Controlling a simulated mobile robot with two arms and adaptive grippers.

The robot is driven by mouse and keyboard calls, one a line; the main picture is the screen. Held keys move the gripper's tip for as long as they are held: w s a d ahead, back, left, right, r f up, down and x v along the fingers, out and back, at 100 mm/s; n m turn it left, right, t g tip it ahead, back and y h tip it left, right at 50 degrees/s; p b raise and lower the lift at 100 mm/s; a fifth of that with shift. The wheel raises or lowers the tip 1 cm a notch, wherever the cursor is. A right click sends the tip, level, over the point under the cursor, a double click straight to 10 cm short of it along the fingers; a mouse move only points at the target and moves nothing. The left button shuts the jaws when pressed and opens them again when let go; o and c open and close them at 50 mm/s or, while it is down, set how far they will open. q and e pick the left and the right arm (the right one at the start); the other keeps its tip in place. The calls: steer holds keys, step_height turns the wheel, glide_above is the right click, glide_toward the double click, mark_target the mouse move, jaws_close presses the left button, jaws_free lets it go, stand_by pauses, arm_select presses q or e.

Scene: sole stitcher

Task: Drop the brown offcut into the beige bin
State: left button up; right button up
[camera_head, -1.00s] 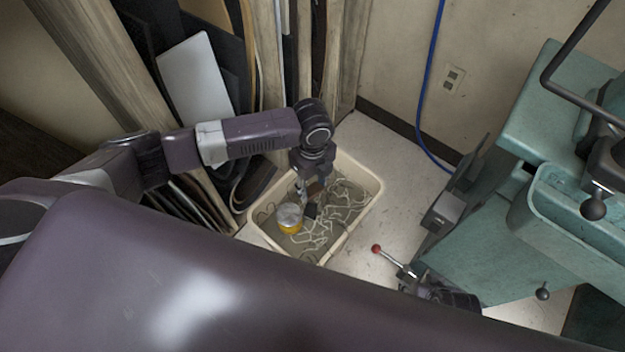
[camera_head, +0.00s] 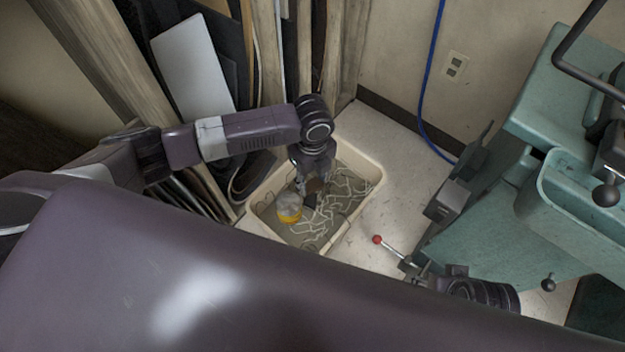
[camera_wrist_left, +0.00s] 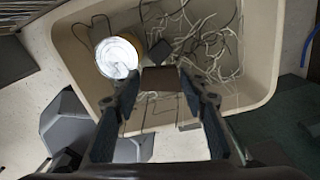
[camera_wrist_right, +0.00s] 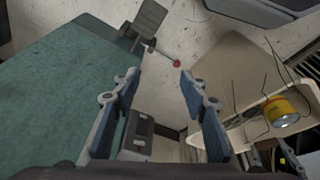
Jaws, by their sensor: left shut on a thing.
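The brown offcut (camera_head: 315,186) is a small flat piece held between the fingertips of my left gripper (camera_head: 311,184). In the left wrist view the offcut (camera_wrist_left: 160,79) sits between both fingers of the left gripper (camera_wrist_left: 161,86). The beige bin (camera_head: 371,193) stands on the floor, and the offcut is over its inside; its height above the contents is hard to tell. The bin's rim (camera_wrist_left: 262,92) also shows in the left wrist view. My right gripper (camera_wrist_right: 159,76) is open and empty, beside the green machine and away from the bin.
The bin holds tangled pale cords, a yellow spool or can (camera_head: 288,208) with a whitish top, and a dark block (camera_wrist_left: 158,51). Sheets and boards lean behind the bin. The green machine (camera_head: 480,240) with a red-knobbed lever (camera_head: 377,239) stands right.

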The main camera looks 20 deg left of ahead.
mark_target(313, 184)
arm_select(q)
steer(key=shift+f+b, duration=0.85)
steer(key=shift+f, duration=0.1)
steer(key=shift+f+b, duration=0.7)
steer(key=shift+b, duration=0.25)
steer(key=shift+f, duration=0.1)
arm_select(e)
steer(key=w+a+r+t+y, duration=0.1)
steer(key=w+a+r+t, duration=0.1)
steer(key=w+r+t, duration=0.2)
steer(key=shift+w+a+r, duration=0.15)
steer(key=shift+w+r, duration=0.55)
steer(key=shift+w, duration=0.8)
arm_select(q)
steer(key=o, duration=1)
step_height(313, 184, up, 12)
steer(key=shift+s, duration=0.1)
arm_select(e)
steer(key=shift+s, duration=0.1)
